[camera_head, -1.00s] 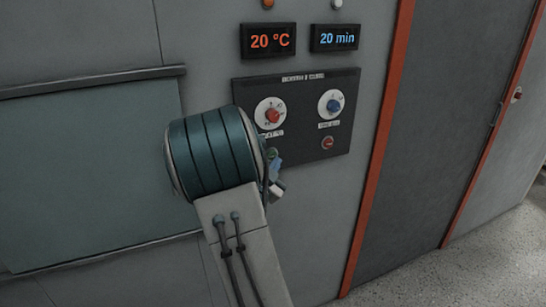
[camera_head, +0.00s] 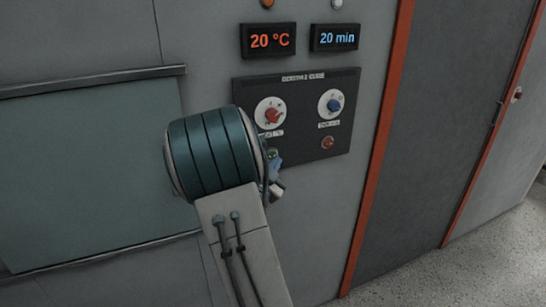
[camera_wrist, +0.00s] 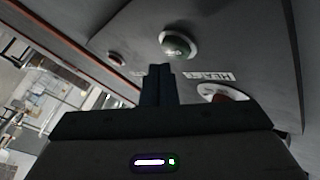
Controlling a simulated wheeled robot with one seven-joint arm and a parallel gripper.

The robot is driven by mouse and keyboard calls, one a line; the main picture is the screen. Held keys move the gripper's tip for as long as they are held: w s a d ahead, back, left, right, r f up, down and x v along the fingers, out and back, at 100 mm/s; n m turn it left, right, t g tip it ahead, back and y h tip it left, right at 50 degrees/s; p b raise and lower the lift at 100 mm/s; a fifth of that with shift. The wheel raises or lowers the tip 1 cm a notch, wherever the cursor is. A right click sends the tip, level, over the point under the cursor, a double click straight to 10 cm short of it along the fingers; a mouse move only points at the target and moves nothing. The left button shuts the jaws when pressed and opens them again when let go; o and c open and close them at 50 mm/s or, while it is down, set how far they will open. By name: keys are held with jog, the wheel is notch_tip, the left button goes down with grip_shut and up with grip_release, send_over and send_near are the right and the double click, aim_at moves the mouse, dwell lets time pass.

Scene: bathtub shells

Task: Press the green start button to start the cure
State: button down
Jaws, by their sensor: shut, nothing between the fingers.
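The green start button (camera_head: 272,153) is partly hidden behind my arm in the head view. In the wrist view the round green button (camera_wrist: 177,45) sits in a pale ring on the dark panel, just beyond my fingertips. My gripper (camera_wrist: 157,70) is shut and empty, its fingers together and pointing toward the panel near the button. A gap seems to show between the fingertips and the button; I cannot tell how deep it is. In the head view my gripper is mostly hidden behind my arm.
The dark control panel (camera_head: 300,118) also carries a red knob (camera_head: 271,115), a blue knob (camera_head: 334,105) and a red button (camera_head: 328,142). Displays above read 20 °C (camera_head: 268,40) and 20 min (camera_head: 335,37). An orange-edged door (camera_head: 425,130) stands to the right.

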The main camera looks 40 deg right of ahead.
jog(key=shift+w+d+b, duration=0.1)
jog(key=shift+w+b, duration=0.2)
jog(key=shift+w, duration=0.1)
jog(key=shift+w+d+b, duration=0.1)
jog(key=shift+w+b, duration=0.2)
jog(key=shift+w, duration=0.1)
dwell(0.5)
jog(key=shift+s, duration=0.1)
jog(key=shift+s+a+b, duration=0.2)
jog(key=shift+s+b, duration=0.25)
jog(key=shift+s, duration=0.25)
jog(key=shift+s, duration=0.1)
jog(key=s, duration=0.2)
jog(key=s+a+b, duration=0.1)
jog(key=s, duration=0.1)
jog(key=shift+s+a, duration=0.1)
jog(key=shift+s, duration=0.25)
dwell(0.9)
